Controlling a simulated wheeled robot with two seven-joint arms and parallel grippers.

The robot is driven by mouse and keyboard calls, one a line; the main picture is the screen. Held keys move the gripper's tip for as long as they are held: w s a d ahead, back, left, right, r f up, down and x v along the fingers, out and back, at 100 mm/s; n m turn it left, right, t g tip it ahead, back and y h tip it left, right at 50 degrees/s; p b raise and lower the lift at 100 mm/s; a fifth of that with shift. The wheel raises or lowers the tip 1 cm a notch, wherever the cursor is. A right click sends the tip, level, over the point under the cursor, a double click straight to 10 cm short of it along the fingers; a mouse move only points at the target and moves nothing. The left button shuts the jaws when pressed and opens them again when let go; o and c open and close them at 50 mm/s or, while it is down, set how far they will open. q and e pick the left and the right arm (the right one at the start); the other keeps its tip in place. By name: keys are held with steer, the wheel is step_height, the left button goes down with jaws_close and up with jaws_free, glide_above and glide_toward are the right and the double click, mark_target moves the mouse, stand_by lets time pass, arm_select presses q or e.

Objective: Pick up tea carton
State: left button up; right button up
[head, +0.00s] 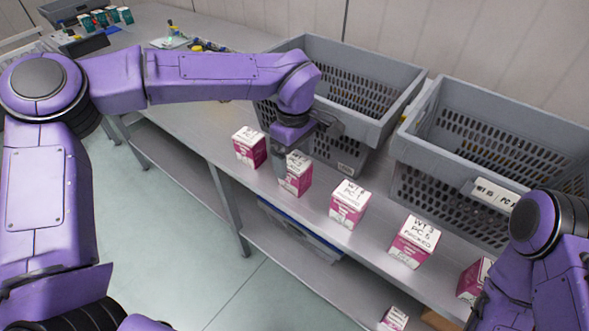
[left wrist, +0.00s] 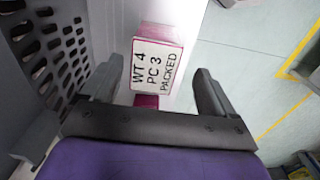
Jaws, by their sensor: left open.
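Several pink and white tea cartons stand in a row on the grey metal table. My left gripper (head: 293,150) is open above the second carton from the left (head: 296,177), partly covering its top. In the left wrist view, a carton's white top, marked "WT 4 PC 3 PACKED" (left wrist: 157,66), shows between the spread fingers of my left gripper (left wrist: 155,85). I cannot tell whether the fingers touch it. Other cartons are the leftmost one (head: 249,148), the middle one (head: 348,205) and the one marked "WT 3 PC 5" (head: 414,242). My right gripper is out of view.
Two grey perforated crates (head: 385,120) (head: 540,130) stand behind the row, close to my left gripper and arm. My right arm partly hides a carton (head: 472,280) at the right. Another carton (head: 394,319) is lower down. Small items lie at the table's far left end.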

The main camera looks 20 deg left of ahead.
arm_select(q)
steer(key=f, duration=0.3)
steer(key=w+f+p, duration=0.1)
steer(key=f, duration=0.1)
steer(key=shift+f, duration=0.25)
steer(key=shift+s+f, duration=0.15)
steer(key=shift+f, duration=0.15)
steer(key=c, duration=1.2)
